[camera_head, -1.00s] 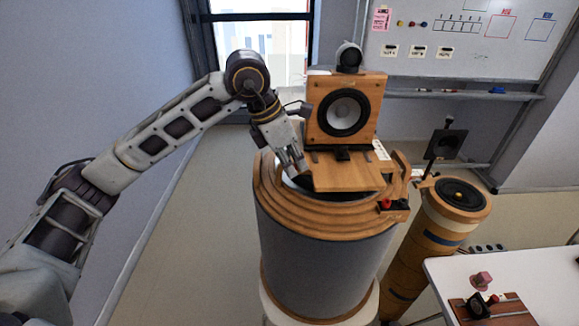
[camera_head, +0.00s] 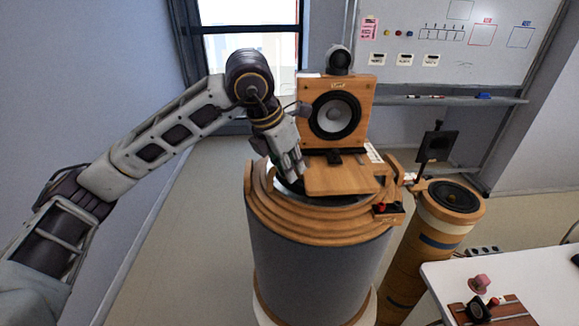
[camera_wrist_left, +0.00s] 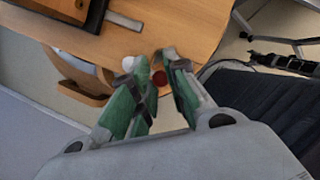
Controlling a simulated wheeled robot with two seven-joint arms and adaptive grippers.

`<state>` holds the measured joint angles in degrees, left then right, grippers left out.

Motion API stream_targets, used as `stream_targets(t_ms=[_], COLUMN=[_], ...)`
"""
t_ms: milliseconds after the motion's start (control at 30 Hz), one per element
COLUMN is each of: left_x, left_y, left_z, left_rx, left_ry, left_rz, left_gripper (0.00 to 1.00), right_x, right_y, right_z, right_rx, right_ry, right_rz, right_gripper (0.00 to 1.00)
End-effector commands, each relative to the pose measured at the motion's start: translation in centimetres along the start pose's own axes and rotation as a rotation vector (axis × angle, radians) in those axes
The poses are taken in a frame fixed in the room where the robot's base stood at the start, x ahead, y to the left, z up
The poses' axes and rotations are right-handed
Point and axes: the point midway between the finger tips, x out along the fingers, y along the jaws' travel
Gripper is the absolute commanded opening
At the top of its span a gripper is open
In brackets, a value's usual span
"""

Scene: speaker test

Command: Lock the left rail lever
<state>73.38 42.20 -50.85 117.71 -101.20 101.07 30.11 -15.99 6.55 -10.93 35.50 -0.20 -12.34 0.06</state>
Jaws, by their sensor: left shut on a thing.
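My left gripper (camera_head: 298,174) reaches down from the left to the left edge of the wooden board (camera_head: 345,180) under the speaker (camera_head: 334,114). In the left wrist view its green fingers (camera_wrist_left: 160,78) are close together at the board's edge. A small dark red knob (camera_wrist_left: 159,79) shows between the fingertips and looks like part of the left rail lever; the rest of the lever is hidden. A white round piece (camera_wrist_left: 128,63) sits beside the left finger. My right gripper is in neither view.
The board rests on a large round stand with stepped wooden rings (camera_head: 320,228). A red-knobbed black piece (camera_head: 386,208) sits at its right. A slimmer column (camera_head: 453,197) stands right of it, and a white table (camera_head: 535,285) is at the lower right.

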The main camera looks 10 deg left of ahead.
Motion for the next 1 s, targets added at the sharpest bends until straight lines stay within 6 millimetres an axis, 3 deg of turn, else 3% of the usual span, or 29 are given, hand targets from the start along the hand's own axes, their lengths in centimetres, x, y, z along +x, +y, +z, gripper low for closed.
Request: stream_targets(t_ms=[133, 167, 300, 533, 633, 733, 1000], left_x=[-0.1, -0.1, -0.1, 0.0, -0.1, -0.2, -2.3], left_y=[0.0, 0.0, 0.0, 0.0, 0.0, 0.0, 0.0], left_z=[0.1, 0.1, 0.1, 0.0, 0.0, 0.0, 0.1], left_rx=[0.000, 0.000, 0.000, 0.000, 0.001, 0.001, 0.001], left_ry=[-0.002, -0.002, -0.002, -0.001, 0.000, -0.001, -0.003], left_rz=[0.000, 0.000, 0.000, 0.000, 0.000, 0.000, 0.001], left_gripper=[0.00, 0.18, 0.36, 0.38, 0.38, 0.38, 0.38], right_x=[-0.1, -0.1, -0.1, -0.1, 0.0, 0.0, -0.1], right_y=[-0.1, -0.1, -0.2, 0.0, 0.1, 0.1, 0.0], right_z=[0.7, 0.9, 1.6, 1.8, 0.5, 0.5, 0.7], right_rx=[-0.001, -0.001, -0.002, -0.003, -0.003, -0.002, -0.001], right_ry=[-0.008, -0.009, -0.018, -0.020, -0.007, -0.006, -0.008], right_rz=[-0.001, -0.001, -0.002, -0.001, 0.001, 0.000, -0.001], right_gripper=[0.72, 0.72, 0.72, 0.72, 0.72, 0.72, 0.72])
